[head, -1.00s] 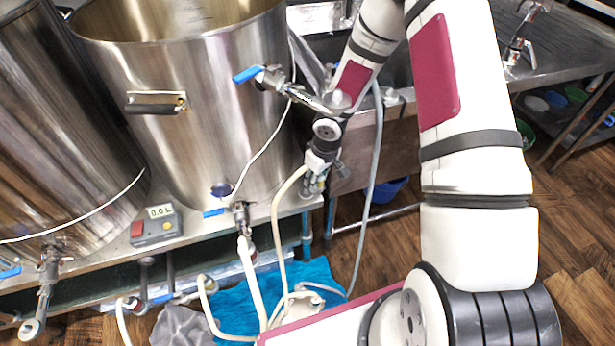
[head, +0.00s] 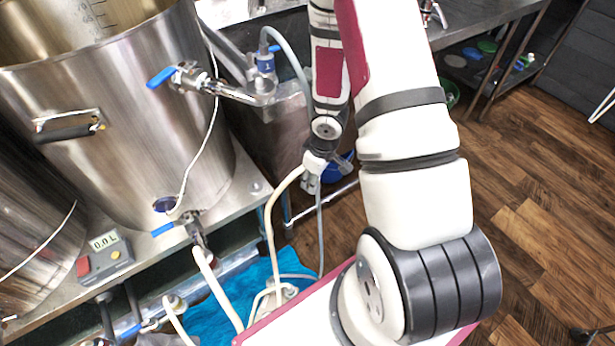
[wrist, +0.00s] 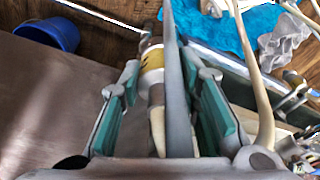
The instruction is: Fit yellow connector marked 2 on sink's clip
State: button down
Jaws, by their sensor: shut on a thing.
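My gripper (head: 318,172) hangs beside the sink's front wall in the head view, its fingertips mostly hidden. In the wrist view its teal-padded fingers (wrist: 163,105) are shut on the yellow-banded connector (wrist: 152,68). The number on the connector cannot be read. A beige hose (head: 270,215) runs down from the gripper. A grey hose passes close in front of the connector in the wrist view. At the sink (head: 285,128), a blue-banded connector marked 1 (head: 265,63) stands upright near the rim with a grey hose on top. I cannot make out the sink's clip.
A steel kettle (head: 110,120) with a blue-handled valve (head: 185,77) stands left of the gripper, its spout reaching toward the sink. A blue bucket (wrist: 48,30) and blue cloth (head: 205,300) lie below.

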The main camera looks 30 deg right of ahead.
jog(key=shift+r, duration=0.15)
jog(key=shift+r+p, duration=2.1)
jog(key=shift+p, duration=0.9)
